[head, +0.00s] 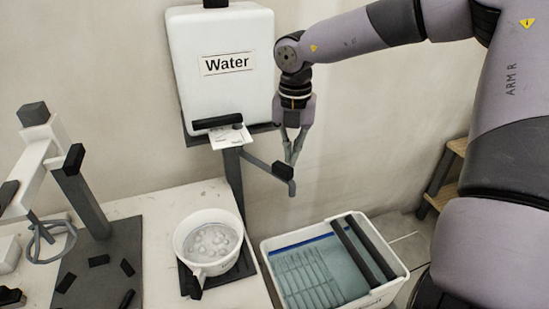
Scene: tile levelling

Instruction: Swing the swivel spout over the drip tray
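The swivel spout (262,167) is a thin grey arm that reaches right and toward me from the post under the white water tank, with a black piece (283,171) near its outer end and a short downturned tip. The spout's end is near the far left edge of a white tub (263,262). I cannot tell for sure whether this tub is the drip tray. My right gripper (291,162) points down, its narrowed fingertips at the spout just by the black piece. Whether they grip it is unclear. My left gripper is not in view.
The water tank (225,90) stands against the wall. A white bucket (185,232) sits on a black plate (243,264) on the bench. A white-and-grey stand (83,205) is at the left. A wooden step (457,147) stands behind my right arm.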

